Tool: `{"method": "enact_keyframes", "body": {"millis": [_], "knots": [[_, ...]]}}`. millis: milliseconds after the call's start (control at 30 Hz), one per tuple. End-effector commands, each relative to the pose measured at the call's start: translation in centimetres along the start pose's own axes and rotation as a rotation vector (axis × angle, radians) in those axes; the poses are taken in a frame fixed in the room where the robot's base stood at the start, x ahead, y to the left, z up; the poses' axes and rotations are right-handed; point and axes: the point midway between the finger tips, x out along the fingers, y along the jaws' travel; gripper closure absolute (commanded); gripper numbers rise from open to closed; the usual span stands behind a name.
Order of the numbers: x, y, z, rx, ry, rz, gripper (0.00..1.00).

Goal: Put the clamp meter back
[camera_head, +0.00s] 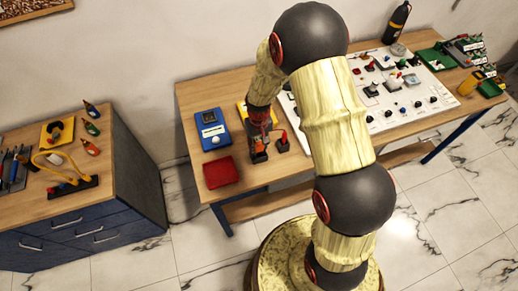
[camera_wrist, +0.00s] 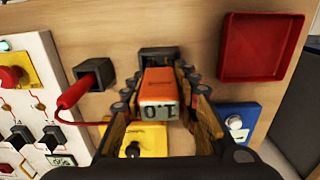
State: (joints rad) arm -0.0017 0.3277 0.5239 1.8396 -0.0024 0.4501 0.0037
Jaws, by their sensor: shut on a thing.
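The orange clamp meter (camera_wrist: 158,88) is between the fingers of my gripper (camera_wrist: 160,92) in the wrist view. Its pale display faces the camera and reads like 1.0. My gripper is shut on it, with a finger on either side. A dark block (camera_wrist: 157,53) shows just beyond the meter's far end; I cannot tell whether the meter touches it or sits in it. In the head view my gripper (camera_head: 259,138) is low over the left part of the table, and the meter is mostly hidden by the arm.
A red tray (camera_head: 221,171) and a blue device (camera_head: 212,129) lie left of my gripper. A yellow piece (camera_wrist: 137,140) is near the meter. A second dark block (camera_wrist: 95,73) holds a red-cabled lead (camera_wrist: 72,95).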

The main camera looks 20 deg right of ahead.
Motion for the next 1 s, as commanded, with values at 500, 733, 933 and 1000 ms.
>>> {"method": "enact_keyframes", "body": {"millis": [500,733,933,1000], "knots": [[3.0,0.0,0.0,0.000,0.001,0.000,1.00],[3.1,0.0,0.1,0.000,0.000,0.000,0.61],[3.1,0.0,0.1,-0.001,0.000,0.000,0.52],[3.1,0.0,0.1,-0.001,0.000,0.000,0.52]]}}
